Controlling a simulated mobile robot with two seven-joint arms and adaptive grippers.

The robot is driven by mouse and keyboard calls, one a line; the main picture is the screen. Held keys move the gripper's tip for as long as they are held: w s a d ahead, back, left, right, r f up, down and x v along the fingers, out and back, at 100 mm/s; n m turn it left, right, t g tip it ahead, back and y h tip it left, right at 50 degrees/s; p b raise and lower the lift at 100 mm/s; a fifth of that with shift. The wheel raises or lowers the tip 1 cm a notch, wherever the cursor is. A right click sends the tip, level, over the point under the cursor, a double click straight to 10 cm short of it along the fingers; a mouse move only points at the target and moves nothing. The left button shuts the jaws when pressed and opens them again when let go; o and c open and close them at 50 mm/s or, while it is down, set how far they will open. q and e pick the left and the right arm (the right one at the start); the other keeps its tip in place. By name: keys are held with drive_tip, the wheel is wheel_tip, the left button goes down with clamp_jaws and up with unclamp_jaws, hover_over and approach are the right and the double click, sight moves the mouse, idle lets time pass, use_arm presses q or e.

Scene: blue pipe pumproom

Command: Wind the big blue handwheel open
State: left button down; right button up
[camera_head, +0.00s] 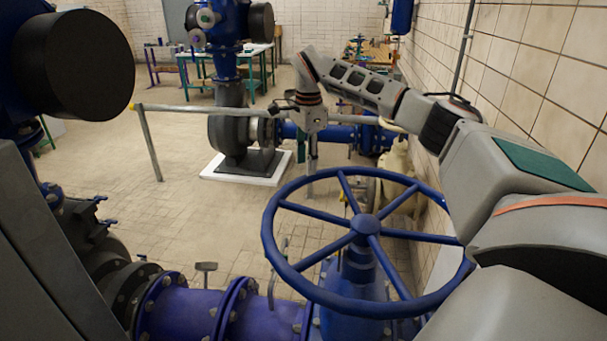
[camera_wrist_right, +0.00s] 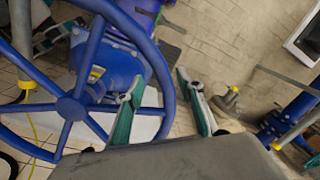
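The big blue handwheel (camera_head: 366,224) lies nearly flat on its blue valve, with several spokes meeting at a domed hub. My right arm reaches over from the right, and my right gripper (camera_head: 311,158) points down at the wheel's far rim. In the right wrist view the handwheel (camera_wrist_right: 72,108) fills the left side. There my right gripper (camera_wrist_right: 160,82) is open, its two green-padded fingers apart. The rim appears between them, one finger on the spoke side and one outside. I cannot tell whether either finger touches it. My left gripper is not in view.
A purple-blue flanged pipe (camera_head: 185,312) runs below the wheel at front left. A tiled wall (camera_head: 535,60) is close on the right. Tiled floor (camera_head: 185,215) is open at left centre.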

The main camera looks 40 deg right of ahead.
sight(306, 176)
drive_tip(key=shift+w+f, duration=0.2)
drive_tip(key=shift+f, duration=2.4)
clamp_jaws()
